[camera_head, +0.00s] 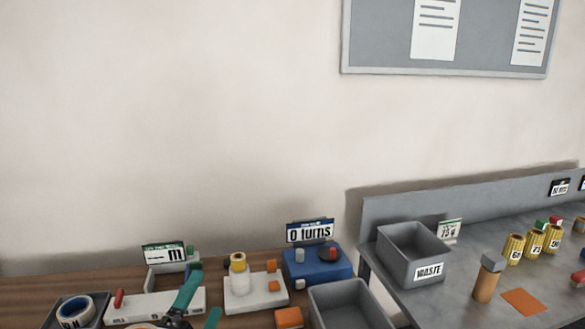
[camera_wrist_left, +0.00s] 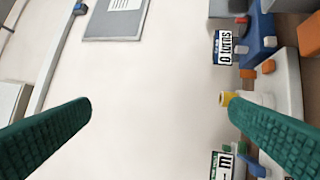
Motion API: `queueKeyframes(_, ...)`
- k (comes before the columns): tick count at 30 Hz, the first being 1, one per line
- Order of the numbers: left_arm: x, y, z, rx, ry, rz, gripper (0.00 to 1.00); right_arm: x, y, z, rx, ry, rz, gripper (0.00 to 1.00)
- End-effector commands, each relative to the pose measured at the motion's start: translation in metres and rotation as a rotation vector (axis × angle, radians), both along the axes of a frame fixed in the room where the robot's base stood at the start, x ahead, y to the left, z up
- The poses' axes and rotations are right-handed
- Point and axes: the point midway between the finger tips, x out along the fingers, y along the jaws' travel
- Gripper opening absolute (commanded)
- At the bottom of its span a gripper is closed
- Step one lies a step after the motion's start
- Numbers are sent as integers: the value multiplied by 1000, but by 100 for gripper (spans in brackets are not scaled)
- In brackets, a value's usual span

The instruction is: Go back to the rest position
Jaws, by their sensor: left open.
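My left gripper (camera_head: 204,295) shows at the bottom of the head view, its two teal fingers apart, in front of the wooden bench. In the left wrist view the gripper (camera_wrist_left: 160,102) has its ribbed green fingers spread wide, with only bare wall between them and nothing held. The right gripper is in neither view.
On the wooden bench stand a blue device (camera_head: 318,264) with a "0 turns" sign (camera_head: 310,231), a white block with a yellow-topped bottle (camera_head: 238,264), and a grey bin (camera_head: 347,305). A waste bin (camera_head: 412,252) and yellow cylinders (camera_head: 533,243) stand on the grey bench.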

Motion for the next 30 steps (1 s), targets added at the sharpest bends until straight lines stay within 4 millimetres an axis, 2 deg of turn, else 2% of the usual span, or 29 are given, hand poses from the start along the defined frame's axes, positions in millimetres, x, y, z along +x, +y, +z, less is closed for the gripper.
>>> queueKeyframes(1, -9, 16, -29, -149, 149, 64, 100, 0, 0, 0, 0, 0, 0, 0)
queueKeyframes(3, -26, 36, -70, -348, 354, 161, 100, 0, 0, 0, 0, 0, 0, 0)
queueKeyframes(6, -64, 53, -127, -602, 632, 307, 100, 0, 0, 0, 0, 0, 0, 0)
queueKeyframes(9, -105, 60, -169, -783, 847, 435, 100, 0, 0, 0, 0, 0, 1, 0)
queueKeyframes(12, -143, 60, -197, -909, 1013, 542, 100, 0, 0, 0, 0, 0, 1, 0)
queueKeyframes(15, -179, 57, -216, -1003, 1150, 637, 100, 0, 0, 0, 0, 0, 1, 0)
queueKeyframes(22, -255, 48, -240, -1158, 1417, 843, 100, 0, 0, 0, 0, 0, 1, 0)
queueKeyframes(23, -259, 47, -245, -1165, 1437, 861, 100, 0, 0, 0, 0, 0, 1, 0)
queueKeyframes(24, -253, 47, -258, -1158, 1434, 859, 100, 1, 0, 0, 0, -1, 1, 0)
queueKeyframes(30, -241, 45, -313, -1145, 1450, 870, 100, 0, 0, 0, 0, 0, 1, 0)
